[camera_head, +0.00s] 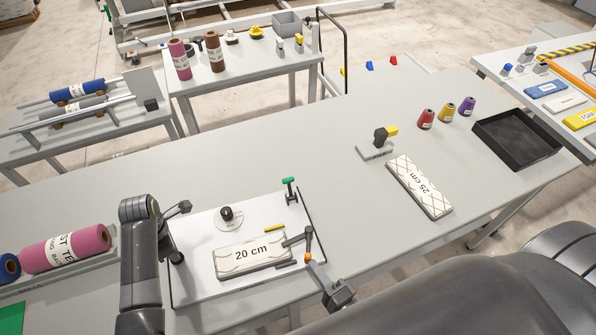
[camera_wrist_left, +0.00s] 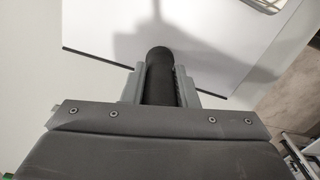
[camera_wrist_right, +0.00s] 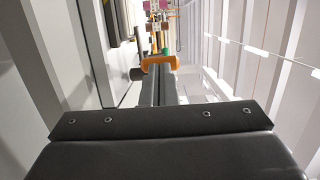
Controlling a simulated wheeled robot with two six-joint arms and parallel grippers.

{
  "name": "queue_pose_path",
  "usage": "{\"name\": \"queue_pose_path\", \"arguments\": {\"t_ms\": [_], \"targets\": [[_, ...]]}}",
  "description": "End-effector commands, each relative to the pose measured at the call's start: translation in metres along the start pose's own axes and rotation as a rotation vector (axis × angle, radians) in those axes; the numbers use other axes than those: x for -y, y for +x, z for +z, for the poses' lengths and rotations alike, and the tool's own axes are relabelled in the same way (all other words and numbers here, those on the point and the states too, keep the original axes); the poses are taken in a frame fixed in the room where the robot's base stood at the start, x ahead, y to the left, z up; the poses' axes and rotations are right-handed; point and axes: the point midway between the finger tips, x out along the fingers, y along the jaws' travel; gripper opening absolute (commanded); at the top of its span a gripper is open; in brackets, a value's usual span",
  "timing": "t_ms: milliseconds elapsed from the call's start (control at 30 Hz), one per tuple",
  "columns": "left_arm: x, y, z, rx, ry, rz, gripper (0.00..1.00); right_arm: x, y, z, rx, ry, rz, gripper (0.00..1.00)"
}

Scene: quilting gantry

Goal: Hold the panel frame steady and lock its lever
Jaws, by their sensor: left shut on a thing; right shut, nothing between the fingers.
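The white panel frame (camera_head: 200,280) lies flat on the long table, with a pad marked "20 cm" (camera_head: 252,257) on it. My left gripper (camera_wrist_left: 160,72) is shut on a black upright handle (camera_wrist_left: 158,62) at the panel's left side; in the head view my left arm partly covers this area. A lever with an orange end (camera_head: 308,257) is at the panel's right edge. My right gripper (camera_head: 331,287) is shut and empty, close to it at the table's front. In the right wrist view the orange piece (camera_wrist_right: 160,62) is at the fingertips; contact is unclear.
A green-topped knob (camera_head: 289,182) and a black round knob (camera_head: 227,213) stand on the panel. A "25 cm" pad (camera_head: 419,187) lies to the right. A pink roll (camera_head: 66,249) lies at the left. The table between the panel and that pad is clear.

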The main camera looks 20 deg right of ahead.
Motion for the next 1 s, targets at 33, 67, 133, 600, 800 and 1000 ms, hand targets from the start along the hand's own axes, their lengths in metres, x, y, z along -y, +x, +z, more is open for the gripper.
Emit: {"name": "queue_pose_path", "arguments": {"t_ms": [33,67,133,600,800,1000], "targets": [[0.004,0.006,-0.002,-0.003,0.000,-0.011,0.00,-0.001,0.000,0.000,0.001,-0.001,-0.001,0.00],[0.004,0.006,-0.002,-0.003,0.000,-0.011,0.00,-0.001,0.000,0.000,0.001,-0.001,-0.002,0.00],[0.004,0.006,-0.002,-0.003,0.000,-0.011,0.00,-0.001,0.000,0.000,0.001,-0.001,-0.002,0.00],[0.004,0.006,-0.002,-0.003,-0.001,-0.011,0.00,-0.002,-0.049,-0.024,0.000,0.000,0.004,0.00],[0.004,0.006,-0.002,-0.003,-0.001,-0.011,0.00,-0.002,-0.094,-0.019,0.000,0.000,0.003,0.00],[0.004,0.006,-0.002,-0.003,-0.001,-0.011,0.00,-0.001,-0.123,-0.016,0.001,-0.001,0.001,0.00]]}}
